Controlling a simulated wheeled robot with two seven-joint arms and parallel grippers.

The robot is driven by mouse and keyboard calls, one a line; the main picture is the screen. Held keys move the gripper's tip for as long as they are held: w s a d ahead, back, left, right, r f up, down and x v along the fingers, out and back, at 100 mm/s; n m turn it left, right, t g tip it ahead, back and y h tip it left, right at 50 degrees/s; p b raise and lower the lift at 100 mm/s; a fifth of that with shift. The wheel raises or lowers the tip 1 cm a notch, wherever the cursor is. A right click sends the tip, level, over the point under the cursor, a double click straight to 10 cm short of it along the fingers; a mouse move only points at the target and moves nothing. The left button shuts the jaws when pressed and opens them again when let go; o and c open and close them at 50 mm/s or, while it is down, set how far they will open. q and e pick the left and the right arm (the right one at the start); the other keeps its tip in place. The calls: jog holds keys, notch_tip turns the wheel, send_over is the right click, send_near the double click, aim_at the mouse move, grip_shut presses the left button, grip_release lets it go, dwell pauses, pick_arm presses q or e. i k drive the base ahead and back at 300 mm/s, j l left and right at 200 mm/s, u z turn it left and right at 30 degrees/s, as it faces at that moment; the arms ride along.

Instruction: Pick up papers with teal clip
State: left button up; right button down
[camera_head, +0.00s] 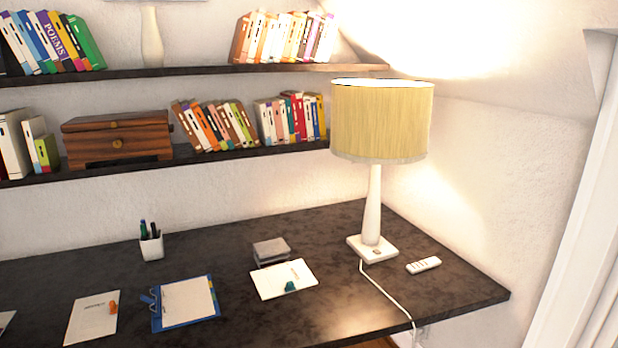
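White papers (283,278) with a teal clip (291,286) lie flat on the dark desk, near its front edge and right of the middle. The teal clip sits at the lower edge of the papers. Other papers (88,322) with an orange clip (112,307) lie further left. Neither of my grippers shows in the head view.
A blue clipboard (184,302) lies between the two sets of papers. A grey box-like item (271,250) sits just behind the teal-clipped papers. A lit lamp (372,215), its cord (385,295) and a white remote (423,265) are to the right. A pen cup (151,246) stands behind.

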aim_at(288, 277)
jog(key=i+l+u, duration=0.35)
jog(key=i+l, duration=0.75)
jog(key=i, duration=0.1)
